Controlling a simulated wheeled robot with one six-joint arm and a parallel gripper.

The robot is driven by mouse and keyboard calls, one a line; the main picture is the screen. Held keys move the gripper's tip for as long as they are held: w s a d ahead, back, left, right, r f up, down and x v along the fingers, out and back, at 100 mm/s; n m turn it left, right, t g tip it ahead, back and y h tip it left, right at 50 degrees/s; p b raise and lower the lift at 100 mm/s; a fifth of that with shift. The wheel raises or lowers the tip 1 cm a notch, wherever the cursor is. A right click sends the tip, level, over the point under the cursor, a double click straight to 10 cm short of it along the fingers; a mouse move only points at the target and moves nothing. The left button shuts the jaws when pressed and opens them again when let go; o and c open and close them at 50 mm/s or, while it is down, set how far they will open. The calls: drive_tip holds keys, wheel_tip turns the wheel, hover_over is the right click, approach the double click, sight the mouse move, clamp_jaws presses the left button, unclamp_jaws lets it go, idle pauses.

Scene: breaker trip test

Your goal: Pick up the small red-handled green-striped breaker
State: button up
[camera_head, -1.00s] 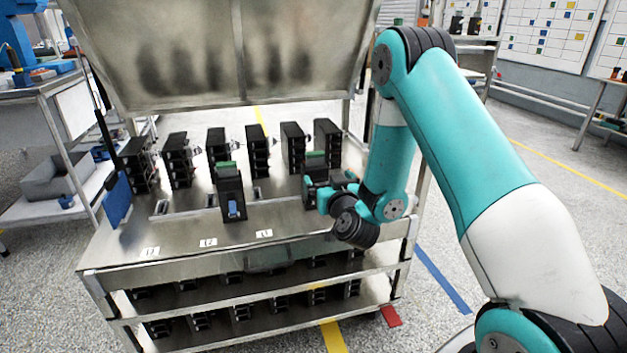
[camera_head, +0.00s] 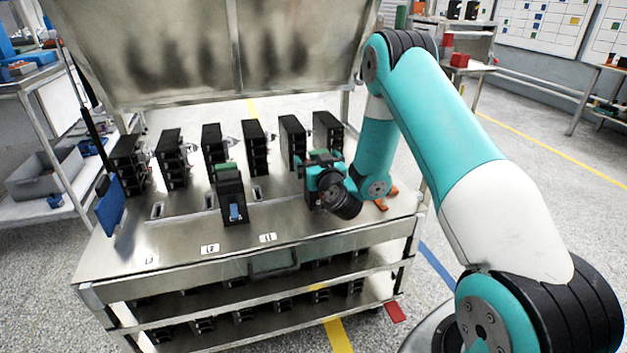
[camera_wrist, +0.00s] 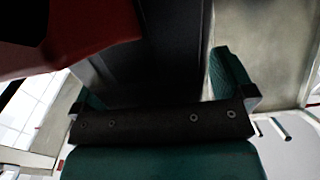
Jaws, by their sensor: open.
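The breaker with a red handle (camera_wrist: 85,35) fills the top of the wrist view, very close. Its dark body (camera_wrist: 172,45) lies between the two green fingers of my gripper (camera_wrist: 158,78). The right finger looks a little apart from the body; the left one is partly hidden, so I cannot tell about contact there. In the head view my gripper (camera_head: 322,168) is at the right of the cart top and hides most of this breaker. The green stripe cannot be made out clearly.
A dark breaker with a blue handle (camera_head: 234,211) and green top stands left of my gripper on the metal cart (camera_head: 180,238). Several black breakers (camera_head: 255,147) stand in a row behind. An orange-red item (camera_head: 382,203) lies right of my wrist. The raised lid (camera_head: 215,60) overhangs the back.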

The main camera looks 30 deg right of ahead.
drive_tip(key=shift+d, duration=0.1)
drive_tip(key=shift+c, duration=0.2)
drive_tip(key=shift+d, duration=0.1)
drive_tip(key=c, duration=1.4)
drive_tip(key=shift+c, duration=1.4)
drive_tip(key=shift+r, duration=0.1)
